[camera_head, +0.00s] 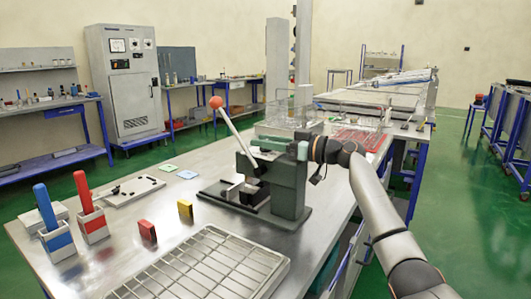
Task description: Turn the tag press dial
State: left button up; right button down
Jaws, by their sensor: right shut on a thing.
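The tag press (290,192) stands on the metal table, a grey-green machine on a dark base. Its long lever with a red ball on top (215,102) leans up to the left. My right gripper (306,147) comes in from the right and is shut at the upper right side of the press, where the dial sits. The dial is mostly hidden by the gripper, so its angle cannot be told. My left gripper is not in view.
A wire rack tray (205,268) lies at the table's front. Red (148,231) and yellow (185,209) blocks stand left of the press. Blue-handled (54,228) and red-handled (90,212) tools stand in holders at left. A red wire tray (352,139) lies behind the arm.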

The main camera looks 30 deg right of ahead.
jog(key=shift+n+g+y, duration=0.7)
jog(key=shift+y, duration=0.1)
jog(key=shift+n+g+y, duration=0.3)
jog(key=shift+g+y, duration=0.2)
jog(key=shift+a, duration=0.1)
jog(key=shift+c, duration=2.3)
grip_release()
jog(key=shift+s, duration=0.1)
jog(key=v, duration=1.2)
jog(key=shift+s+b, duration=0.2)
jog(key=shift+b, duration=0.15)
